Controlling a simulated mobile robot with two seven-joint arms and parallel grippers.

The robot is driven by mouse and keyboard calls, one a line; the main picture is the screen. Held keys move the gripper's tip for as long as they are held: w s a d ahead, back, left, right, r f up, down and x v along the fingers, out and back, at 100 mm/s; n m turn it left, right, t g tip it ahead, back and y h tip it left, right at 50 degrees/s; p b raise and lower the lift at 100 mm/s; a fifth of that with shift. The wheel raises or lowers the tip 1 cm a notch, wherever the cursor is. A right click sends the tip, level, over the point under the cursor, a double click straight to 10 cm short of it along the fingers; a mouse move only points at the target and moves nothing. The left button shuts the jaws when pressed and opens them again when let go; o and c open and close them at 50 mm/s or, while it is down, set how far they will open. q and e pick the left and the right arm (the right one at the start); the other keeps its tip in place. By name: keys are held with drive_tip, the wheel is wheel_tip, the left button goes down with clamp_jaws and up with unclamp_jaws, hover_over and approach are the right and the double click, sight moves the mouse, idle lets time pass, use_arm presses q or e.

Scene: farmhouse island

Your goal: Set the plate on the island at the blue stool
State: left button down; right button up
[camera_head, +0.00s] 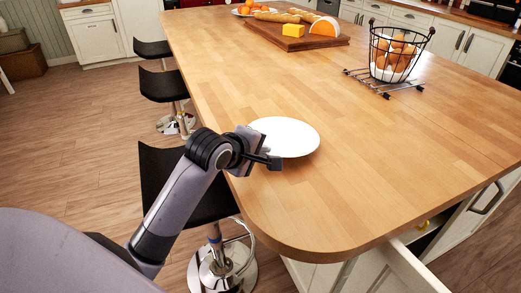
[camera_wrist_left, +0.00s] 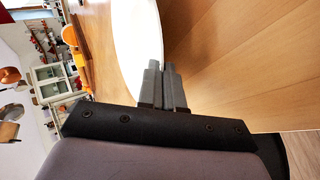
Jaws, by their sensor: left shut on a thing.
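A white round plate (camera_head: 290,138) is at the left edge of the wooden island (camera_head: 300,195), beside the nearest stool. My left gripper (camera_head: 272,160) is shut on the plate's near rim. In the left wrist view the closed fingers (camera_wrist_left: 163,75) meet the edge of the plate (camera_wrist_left: 132,35). I cannot tell whether the plate touches the top or is just above it. The nearest stool (camera_head: 160,175) has a dark seat that looks black; no seat is clearly blue. My right gripper is out of view.
Two more dark stools (camera_head: 163,86) (camera_head: 152,48) line the island's left side. A board (camera_head: 290,40) with cheese and bread and a plate of oranges (camera_head: 246,10) are farther back. The middle is clear.

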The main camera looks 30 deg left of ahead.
use_arm(q)
drive_tip(key=shift+f, duration=0.15)
idle(0.6)
drive_tip(key=c, duration=1.2)
unclamp_jaws()
drive_tip(key=shift+f, duration=0.15)
drive_tip(key=shift+s, duration=0.15)
drive_tip(key=shift+s+a+p, duration=0.15)
drive_tip(key=shift+s+p, duration=1.35)
drive_tip(key=shift+s, duration=1.95)
drive_tip(key=shift+s+a, duration=0.1)
drive_tip(key=shift+s, duration=0.05)
